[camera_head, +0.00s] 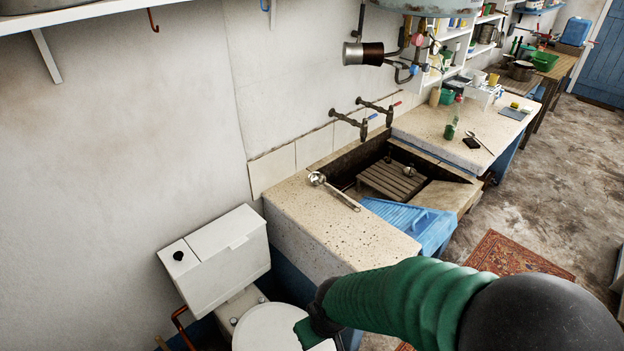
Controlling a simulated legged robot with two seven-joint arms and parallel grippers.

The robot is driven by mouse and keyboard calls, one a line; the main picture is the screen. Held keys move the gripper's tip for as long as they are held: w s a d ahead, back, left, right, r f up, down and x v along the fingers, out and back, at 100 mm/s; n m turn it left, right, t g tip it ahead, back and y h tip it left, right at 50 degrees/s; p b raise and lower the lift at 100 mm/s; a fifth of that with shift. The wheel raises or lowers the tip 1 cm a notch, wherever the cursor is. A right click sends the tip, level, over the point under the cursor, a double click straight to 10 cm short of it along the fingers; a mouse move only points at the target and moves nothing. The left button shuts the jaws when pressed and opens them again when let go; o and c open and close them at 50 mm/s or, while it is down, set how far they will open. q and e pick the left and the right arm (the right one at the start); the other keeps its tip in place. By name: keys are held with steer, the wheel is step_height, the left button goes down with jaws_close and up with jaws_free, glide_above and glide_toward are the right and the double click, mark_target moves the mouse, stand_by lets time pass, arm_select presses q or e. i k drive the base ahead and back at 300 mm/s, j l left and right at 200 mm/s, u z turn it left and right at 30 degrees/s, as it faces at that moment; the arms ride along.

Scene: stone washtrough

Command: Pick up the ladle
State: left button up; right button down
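A metal ladle (341,196) lies on the speckled stone counter (318,228) left of the sink. Its round bowl is toward the wall and its handle points toward the basin's front corner. My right arm, in a green sleeve, comes in from the lower right. My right gripper (312,331) is low over the white toilet lid, in front of and below the counter, well apart from the ladle. Its fingers are small and partly hidden, so I cannot tell if they are open. My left gripper is out of view.
Taps (365,122) stick out from the wall above. A green bottle (452,120) stands on the right counter. The toilet cistern (219,257) stands left. Counter space around the ladle is clear.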

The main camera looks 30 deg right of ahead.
mark_target(316, 178)
steer(key=l+z, duration=0.25)
steer(key=z, duration=0.2)
steer(key=i+l+z, duration=0.15)
steer(key=z, duration=0.3)
steer(key=i+l+z, duration=0.1)
steer(key=l+z, duration=0.15)
steer(key=z, duration=0.25)
steer(key=i+l+z, duration=0.15)
steer(key=z, duration=0.3)
steer(key=i+z, duration=0.2)
steer(key=z, duration=0.25)
steer(key=i+l+u, duration=0.1)
steer(key=i, duration=0.25)
steer(key=i+l+u, duration=0.15)
steer(key=i+l, duration=0.15)
steer(key=i+u, duration=0.1)
steer(key=u, duration=0.35)
steer(key=i+u, duration=0.1)
steer(key=u, duration=0.35)
steer(key=i+l+u, duration=0.1)
steer(key=u, duration=0.75)
steer(key=i+l+u, duration=0.1)
steer(key=u, duration=0.35)
steer(key=i+l+u, duration=0.1)
steer(key=u, duration=0.3)
steer(key=l+u, duration=0.3)
steer(key=u, duration=0.15)
steer(key=i+l+u, duration=0.1)
steer(key=l+u, duration=0.15)
steer(key=u, duration=0.15)
